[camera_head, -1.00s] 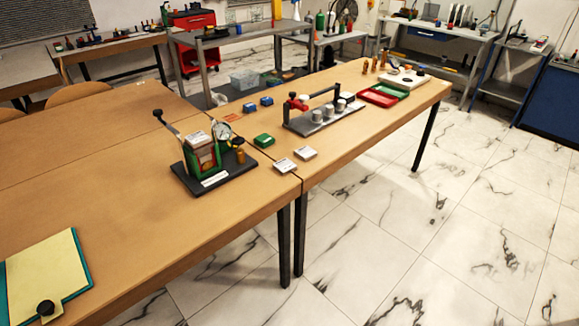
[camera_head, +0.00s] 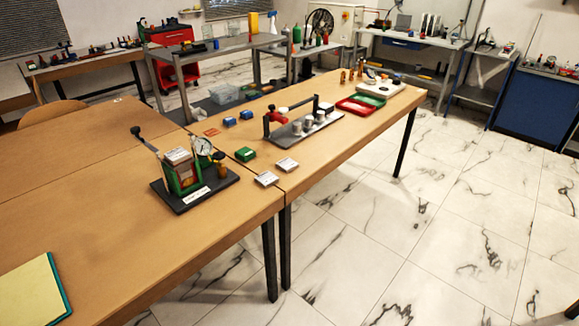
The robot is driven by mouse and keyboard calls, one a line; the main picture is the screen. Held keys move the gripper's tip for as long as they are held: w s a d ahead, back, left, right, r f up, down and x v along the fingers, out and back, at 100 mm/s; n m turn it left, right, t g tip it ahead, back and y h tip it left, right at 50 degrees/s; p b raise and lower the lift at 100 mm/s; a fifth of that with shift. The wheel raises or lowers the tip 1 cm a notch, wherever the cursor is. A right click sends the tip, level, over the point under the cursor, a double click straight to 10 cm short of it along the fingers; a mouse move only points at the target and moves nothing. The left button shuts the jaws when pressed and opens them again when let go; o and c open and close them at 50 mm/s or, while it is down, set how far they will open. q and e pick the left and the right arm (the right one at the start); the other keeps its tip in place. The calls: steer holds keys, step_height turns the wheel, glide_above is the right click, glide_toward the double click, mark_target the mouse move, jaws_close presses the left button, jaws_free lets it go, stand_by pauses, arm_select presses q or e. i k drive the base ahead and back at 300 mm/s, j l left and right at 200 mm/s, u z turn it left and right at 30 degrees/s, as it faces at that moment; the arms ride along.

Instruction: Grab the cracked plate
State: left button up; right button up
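Two small pale square plates lie near the front edge of the wooden tables: one plate (camera_head: 266,178) near the seam, the other plate (camera_head: 287,164) just right of it. They are too small to tell whether either is cracked. A gauge rig (camera_head: 196,182) with a dial, a lever and a green-and-red body stands on a black base to their left. A pale block sits on top of its body. Neither of my grippers is in view.
A green block (camera_head: 245,154) and two blue blocks (camera_head: 246,115) lie behind the plates. A black rack (camera_head: 303,127) with metal cylinders, red and green trays (camera_head: 360,105) and a white board (camera_head: 388,87) stand further right. The marble floor (camera_head: 400,240) at front right is clear.

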mark_target(175, 157)
steer(key=i+l, duration=0.65)
steer(key=i, duration=0.2)
steer(key=i+l+u, duration=0.2)
steer(key=u, duration=0.2)
steer(key=i+l+u, duration=0.2)
steer(key=u, duration=0.15)
